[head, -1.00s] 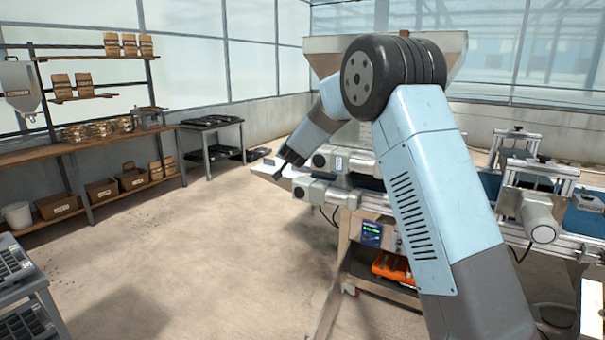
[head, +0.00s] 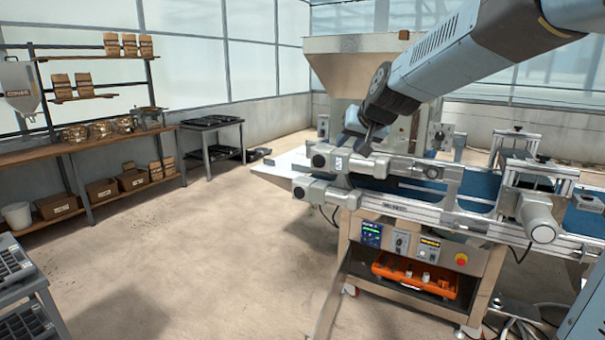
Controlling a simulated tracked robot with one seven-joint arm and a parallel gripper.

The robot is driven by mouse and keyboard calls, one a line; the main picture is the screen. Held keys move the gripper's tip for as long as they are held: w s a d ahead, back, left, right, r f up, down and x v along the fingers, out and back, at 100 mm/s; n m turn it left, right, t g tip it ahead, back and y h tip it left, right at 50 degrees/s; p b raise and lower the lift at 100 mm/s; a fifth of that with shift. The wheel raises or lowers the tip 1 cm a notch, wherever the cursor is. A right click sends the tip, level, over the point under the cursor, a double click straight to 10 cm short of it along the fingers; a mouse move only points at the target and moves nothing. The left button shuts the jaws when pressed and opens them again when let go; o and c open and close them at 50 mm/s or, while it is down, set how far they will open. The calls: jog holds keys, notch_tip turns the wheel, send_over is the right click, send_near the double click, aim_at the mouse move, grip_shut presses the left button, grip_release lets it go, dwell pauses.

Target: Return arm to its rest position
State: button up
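My arm (head: 470,45) enters from the upper right and reaches down and left over the seeder. Its dark round joint (head: 380,92) hangs in front of the hopper. My gripper (head: 368,143) shows small and dark just above the near motor housings of the seeder. Its fingers are too small and partly hidden to tell whether they are open or shut. No held object can be made out. The tray seeder (head: 400,205) has a blue belt, a metal frame and a large grey hopper (head: 335,68).
Wooden shelves (head: 100,143) with bags and boxes stand at the left. A dark table (head: 210,128) with trays is at the back. The floor (head: 200,240) between is clear.

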jog(key=s+d+f+g+h, duration=0.1)
jog(key=s+d, duration=0.3)
jog(key=s, duration=0.6)
jog(key=s+d+f+g+h, duration=0.1)
jog(key=s+d+f, duration=0.2)
jog(key=s, duration=0.7)
jog(key=s+d+f+g+h, duration=0.1)
jog(key=s+d+f, duration=0.2)
jog(key=s, duration=0.7)
jog(key=shift+d+g, duration=0.3)
jog(key=shift+d, duration=0.55)
jog(key=shift+s, duration=0.1)
